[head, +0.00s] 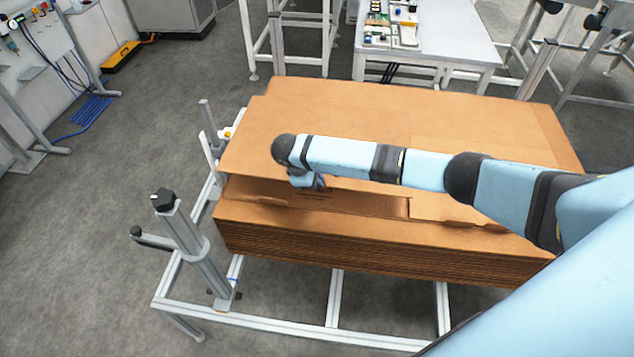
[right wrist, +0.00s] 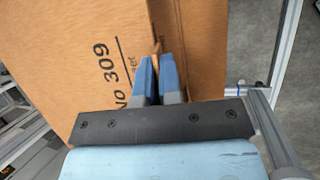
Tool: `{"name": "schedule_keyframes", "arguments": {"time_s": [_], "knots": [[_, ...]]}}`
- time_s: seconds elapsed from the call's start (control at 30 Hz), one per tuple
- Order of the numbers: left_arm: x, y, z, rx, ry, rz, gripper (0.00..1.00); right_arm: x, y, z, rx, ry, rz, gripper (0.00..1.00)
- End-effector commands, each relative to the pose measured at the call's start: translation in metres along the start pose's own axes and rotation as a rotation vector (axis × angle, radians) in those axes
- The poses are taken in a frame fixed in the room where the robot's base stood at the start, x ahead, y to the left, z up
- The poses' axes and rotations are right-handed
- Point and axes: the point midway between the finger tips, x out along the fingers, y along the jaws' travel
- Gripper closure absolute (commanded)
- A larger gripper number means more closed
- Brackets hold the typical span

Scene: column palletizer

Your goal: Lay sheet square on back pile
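A large brown cardboard sheet (head: 258,130) lies at the top of the back pile. Its front left part reaches out over the front pile, and its left edge looks a little out of line with the cardboard behind it. The front pile (head: 370,255) is a thick stack of flat cardboard with flaps on top. My right gripper (head: 308,180) is at the front edge of the sheet, partly hidden under my wrist. In the right wrist view its two blue fingers (right wrist: 159,75) are close together with a cardboard edge between them, beside printed "NO 309". My left gripper is not in view.
A metal frame with an upright post (head: 190,245) stands around the piles' left and front. Another post (head: 537,70) stands at the back right. A white table (head: 450,42) with small parts is behind. The floor at left is mostly clear.

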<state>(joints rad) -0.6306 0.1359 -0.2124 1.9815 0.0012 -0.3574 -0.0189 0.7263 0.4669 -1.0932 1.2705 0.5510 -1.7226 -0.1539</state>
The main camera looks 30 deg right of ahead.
Motion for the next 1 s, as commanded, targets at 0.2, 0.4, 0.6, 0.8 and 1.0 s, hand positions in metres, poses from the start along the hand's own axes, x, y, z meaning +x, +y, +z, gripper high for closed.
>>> {"name": "schedule_keyframes", "arguments": {"time_s": [0.2, 0.4, 0.6, 0.8, 1.0], "knots": [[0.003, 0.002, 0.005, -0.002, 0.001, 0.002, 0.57, 0.012, -0.001, -0.003, -0.023, 0.008, 0.011, 1.0], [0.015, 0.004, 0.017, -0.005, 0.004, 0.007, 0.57, 0.024, -0.004, -0.008, -0.022, 0.008, 0.011, 1.0], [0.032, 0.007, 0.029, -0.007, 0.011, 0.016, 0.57, 0.04, -0.009, -0.015, -0.022, 0.008, 0.011, 1.0], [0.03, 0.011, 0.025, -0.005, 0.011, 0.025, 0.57, 0.049, -0.011, -0.018, -0.021, 0.006, 0.009, 1.0], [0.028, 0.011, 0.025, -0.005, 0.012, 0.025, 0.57, 0.051, -0.012, -0.019, -0.021, 0.008, 0.01, 1.0]]}}
